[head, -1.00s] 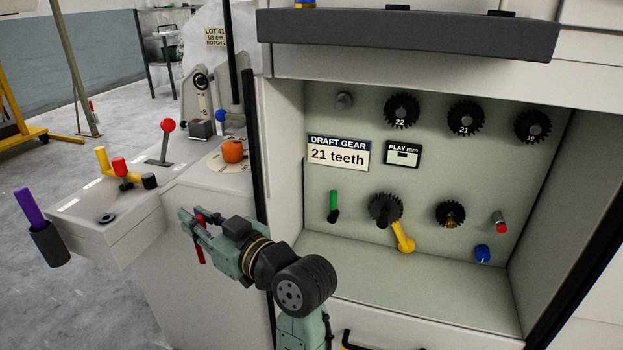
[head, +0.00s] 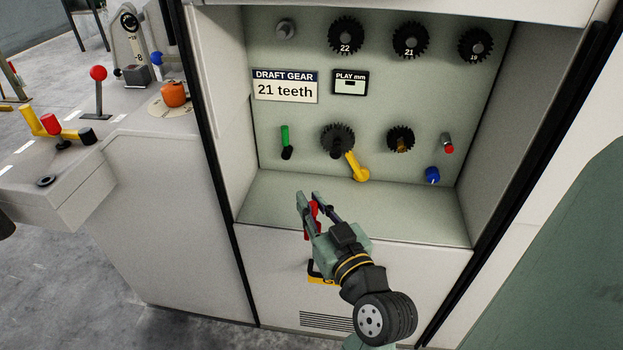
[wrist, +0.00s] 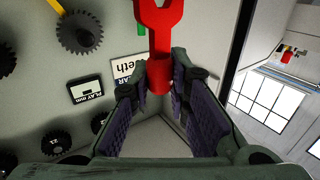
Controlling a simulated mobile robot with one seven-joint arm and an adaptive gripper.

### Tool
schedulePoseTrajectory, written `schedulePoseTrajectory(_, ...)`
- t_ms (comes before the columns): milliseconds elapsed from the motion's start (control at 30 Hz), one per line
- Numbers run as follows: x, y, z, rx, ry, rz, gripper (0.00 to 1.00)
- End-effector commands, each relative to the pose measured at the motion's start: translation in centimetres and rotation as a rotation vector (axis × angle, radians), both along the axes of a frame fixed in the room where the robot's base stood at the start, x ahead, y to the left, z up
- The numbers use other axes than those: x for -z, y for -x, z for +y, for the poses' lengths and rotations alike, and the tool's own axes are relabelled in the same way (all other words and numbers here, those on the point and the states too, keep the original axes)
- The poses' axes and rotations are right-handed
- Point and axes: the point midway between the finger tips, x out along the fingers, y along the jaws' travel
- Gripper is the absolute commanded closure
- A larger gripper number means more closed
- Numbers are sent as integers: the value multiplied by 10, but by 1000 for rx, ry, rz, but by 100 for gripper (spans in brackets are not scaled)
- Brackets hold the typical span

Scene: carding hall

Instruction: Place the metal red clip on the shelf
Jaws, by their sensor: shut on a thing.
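The red metal clip (wrist: 158,50) is held between my gripper's fingertips in the wrist view, with its forked end pointing away from my gripper. In the head view only a small part of the clip (head: 311,222) shows between the fingers. My gripper (head: 307,200) is shut on it, at the front of the open recess in the machine. The pale floor of the recess (head: 395,215) forms a bare ledge behind and beside my gripper. I cannot tell whether the clip touches it. The dark ledge above the recess is out of view now.
The recess back wall carries several black gears (head: 346,37), a green-handled lever (head: 285,140), a yellow crank (head: 357,168) and a blue knob (head: 432,175). A yellow-and-black handle (head: 318,273) is on the front panel below. A console with a red-knobbed lever (head: 98,75) stands left.

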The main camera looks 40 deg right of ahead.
Motion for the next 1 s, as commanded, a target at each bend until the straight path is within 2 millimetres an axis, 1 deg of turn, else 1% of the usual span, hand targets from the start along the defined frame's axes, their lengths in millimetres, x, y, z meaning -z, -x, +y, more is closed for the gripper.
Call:
schedulePoseTrajectory(33, 9, -7, -3, -2, 8, -4, 100)
schedulePoseTrajectory(100, 9, -14, -8, -1, 9, -5, 100)
schedulePoseTrajectory(167, -1, -28, -15, -4, -3, -1, 100)
schedulePoseTrajectory(300, 2, -61, -35, -3, -3, 1, 100)
schedulePoseTrajectory(400, 5, -81, -48, -1, -2, 0, 100)
schedulePoseTrajectory(500, 7, -96, -56, -2, -2, -1, 100)
schedulePoseTrajectory(600, 9, -104, -61, 0, 0, 1, 100)
schedulePoseTrajectory(667, 11, -106, -62, 0, -1, 1, 100)
schedulePoseTrajectory(833, 35, -105, -63, 1, -6, 3, 100)
schedulePoseTrajectory(933, 44, -106, -62, 0, -3, 1, 100)
schedulePoseTrajectory(1000, 46, -106, -62, 0, -2, 0, 100)
